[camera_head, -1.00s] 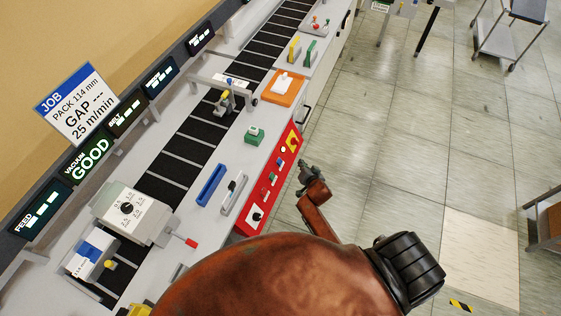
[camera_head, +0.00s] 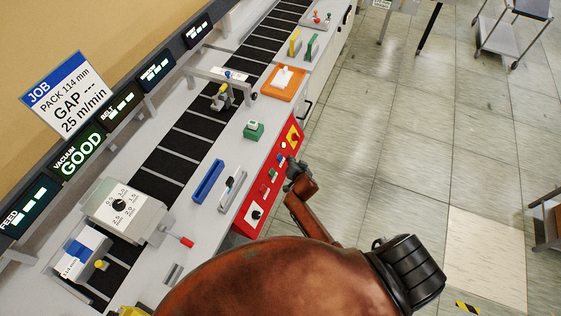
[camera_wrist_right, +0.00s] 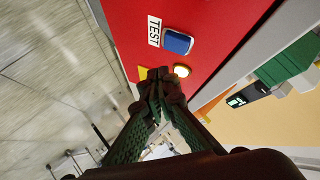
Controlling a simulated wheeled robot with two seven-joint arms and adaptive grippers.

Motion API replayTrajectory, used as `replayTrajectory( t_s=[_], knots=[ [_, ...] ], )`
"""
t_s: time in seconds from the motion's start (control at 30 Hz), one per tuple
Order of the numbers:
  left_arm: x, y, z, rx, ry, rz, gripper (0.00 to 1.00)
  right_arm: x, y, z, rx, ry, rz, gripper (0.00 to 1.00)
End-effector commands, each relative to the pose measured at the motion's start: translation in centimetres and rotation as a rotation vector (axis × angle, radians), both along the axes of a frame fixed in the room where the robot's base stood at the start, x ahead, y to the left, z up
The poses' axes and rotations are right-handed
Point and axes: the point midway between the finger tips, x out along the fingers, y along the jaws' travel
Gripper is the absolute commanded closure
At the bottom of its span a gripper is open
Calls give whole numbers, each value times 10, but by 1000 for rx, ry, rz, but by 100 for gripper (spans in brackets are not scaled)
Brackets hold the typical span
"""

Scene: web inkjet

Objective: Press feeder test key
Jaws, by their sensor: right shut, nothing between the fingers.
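The feeder test key is a blue key (camera_wrist_right: 178,42) beside a white TEST label (camera_wrist_right: 154,31) on the red panel (camera_wrist_right: 215,25). In the head view the red panel (camera_head: 242,220) runs along the front of the machine, and the small blue key (camera_head: 281,159) is close to my right gripper (camera_head: 296,166). My right gripper is shut and empty. A gap to the key shows there. My left gripper is not in view.
The panel also carries red and green buttons, a black knob (camera_head: 254,215) and a yellow-backed switch (camera_head: 293,138). Above it on the machine top are a green block (camera_head: 254,131), a blue bar (camera_head: 208,180) and an orange tray (camera_head: 270,93).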

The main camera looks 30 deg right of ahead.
Motion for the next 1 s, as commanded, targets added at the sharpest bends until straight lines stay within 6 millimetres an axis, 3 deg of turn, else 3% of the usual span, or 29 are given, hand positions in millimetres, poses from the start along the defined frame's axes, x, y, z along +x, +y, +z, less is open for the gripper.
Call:
replayTrajectory(
  t_s=[0.2,1.0],
  knots=[
    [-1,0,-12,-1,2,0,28,11,10,-7,1,-2,0,100],
    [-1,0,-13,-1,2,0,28,13,11,-8,0,-1,0,100]
  ],
)
